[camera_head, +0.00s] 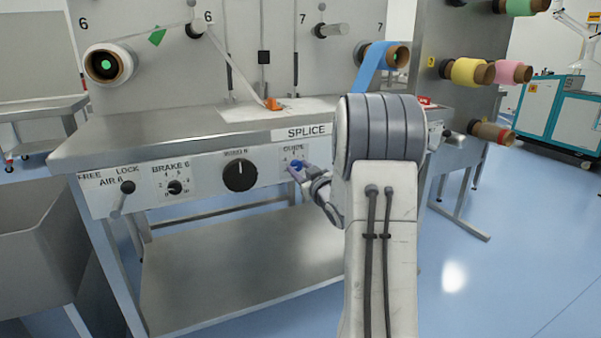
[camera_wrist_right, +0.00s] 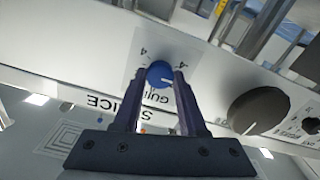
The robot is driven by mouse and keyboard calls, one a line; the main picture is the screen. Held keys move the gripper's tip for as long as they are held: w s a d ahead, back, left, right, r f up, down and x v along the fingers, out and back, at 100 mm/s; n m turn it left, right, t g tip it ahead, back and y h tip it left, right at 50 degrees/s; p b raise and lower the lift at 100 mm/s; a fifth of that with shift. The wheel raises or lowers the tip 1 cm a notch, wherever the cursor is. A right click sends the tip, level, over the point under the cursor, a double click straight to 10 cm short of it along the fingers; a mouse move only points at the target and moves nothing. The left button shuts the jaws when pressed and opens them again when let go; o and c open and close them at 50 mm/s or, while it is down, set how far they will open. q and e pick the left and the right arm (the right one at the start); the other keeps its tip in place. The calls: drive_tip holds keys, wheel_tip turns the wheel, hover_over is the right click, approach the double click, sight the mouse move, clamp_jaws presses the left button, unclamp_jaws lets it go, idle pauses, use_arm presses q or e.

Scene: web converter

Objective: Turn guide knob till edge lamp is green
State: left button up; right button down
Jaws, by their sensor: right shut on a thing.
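The guide knob (camera_head: 297,163) is a small blue knob on the white "GUIDE" label of the machine's front panel. In the right wrist view the blue knob (camera_wrist_right: 159,72) sits between my two fingertips, with a white pointer mark on it. My right gripper (camera_head: 296,171) is shut on this knob; its fingers (camera_wrist_right: 159,82) also show in the wrist view, one on each side. My right arm hides the panel to the right of the knob. I cannot make out the edge lamp in either view. My left gripper is not in view.
The large black WIND knob (camera_head: 240,176) is left of the guide knob, then the BRAKE knob (camera_head: 174,187) and the AIR lever (camera_head: 122,195). The splice table (camera_head: 180,130) juts out above the panel. A white roll (camera_head: 108,64) and a blue roll (camera_head: 374,62) hang behind.

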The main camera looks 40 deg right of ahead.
idle(0.4)
drive_tip(key=shift+c, duration=2.3)
unclamp_jaws()
drive_tip(key=p+v, duration=0.1)
drive_tip(key=v, duration=0.9)
drive_tip(key=shift+s+p, duration=0.3)
